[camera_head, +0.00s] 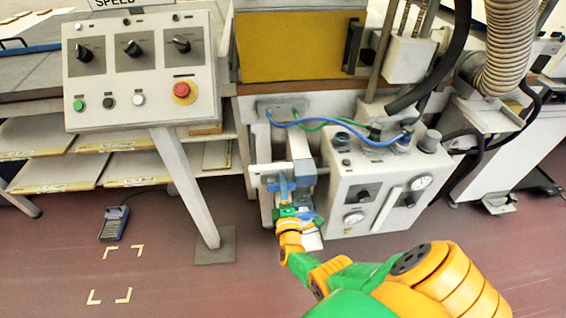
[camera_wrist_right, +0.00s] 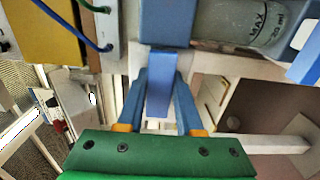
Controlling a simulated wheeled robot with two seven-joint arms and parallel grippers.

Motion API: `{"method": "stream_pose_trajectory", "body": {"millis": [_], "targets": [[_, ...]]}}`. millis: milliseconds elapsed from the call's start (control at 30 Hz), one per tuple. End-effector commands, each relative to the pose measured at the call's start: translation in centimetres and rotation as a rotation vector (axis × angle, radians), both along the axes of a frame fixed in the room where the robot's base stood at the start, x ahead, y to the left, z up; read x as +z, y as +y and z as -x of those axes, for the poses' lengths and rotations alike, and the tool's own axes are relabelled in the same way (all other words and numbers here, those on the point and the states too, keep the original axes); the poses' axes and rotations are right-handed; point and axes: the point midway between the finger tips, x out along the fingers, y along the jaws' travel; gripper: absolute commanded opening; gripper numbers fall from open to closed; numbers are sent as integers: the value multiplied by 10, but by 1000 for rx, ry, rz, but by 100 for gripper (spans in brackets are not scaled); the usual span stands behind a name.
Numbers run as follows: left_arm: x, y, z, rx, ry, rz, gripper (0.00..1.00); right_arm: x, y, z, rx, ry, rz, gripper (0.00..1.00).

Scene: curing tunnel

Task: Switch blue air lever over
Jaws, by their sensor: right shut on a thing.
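The blue air lever (camera_wrist_right: 158,95) hangs down from a blue block (camera_wrist_right: 166,22) in the right wrist view. My right gripper (camera_wrist_right: 160,75) has its two blue fingers on either side of the lever and is shut on it. In the head view my right gripper (camera_head: 284,190) is at the small unit on the left side of the grey control box, and the arm reaches up from the bottom right. The lever is mostly hidden there by the gripper. My left gripper is not in view.
The grey control box (camera_head: 345,190) with gauges and knobs stands just right of the gripper. Blue and green hoses (camera_head: 340,125) run above it. A panel (camera_head: 140,95) with knobs and a red button stands at the left on a post.

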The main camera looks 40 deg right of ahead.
Motion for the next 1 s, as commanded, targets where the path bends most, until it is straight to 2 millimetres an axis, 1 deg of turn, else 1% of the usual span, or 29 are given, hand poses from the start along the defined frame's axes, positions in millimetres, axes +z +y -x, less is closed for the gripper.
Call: {"method": "stream_pose_trajectory", "body": {"millis": [133,167,200,233,267,567,667,700,833,900,1000], "targets": [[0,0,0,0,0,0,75,-1,0,0,1,3,2,0],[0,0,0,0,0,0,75,-1,0,0,1,3,2,40],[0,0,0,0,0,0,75,-1,0,0,1,3,2,51],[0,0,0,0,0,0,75,-1,0,0,1,3,2,59],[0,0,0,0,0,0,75,-1,0,0,1,3,1,65],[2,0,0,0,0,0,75,1,1,2,0,1,-1,65],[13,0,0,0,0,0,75,3,10,17,0,4,-3,65],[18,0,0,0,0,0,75,4,15,25,0,4,-3,65],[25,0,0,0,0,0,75,2,29,48,0,5,-2,65],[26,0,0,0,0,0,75,1,34,56,1,3,-1,65],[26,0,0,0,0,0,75,0,37,61,1,2,0,65]]}}
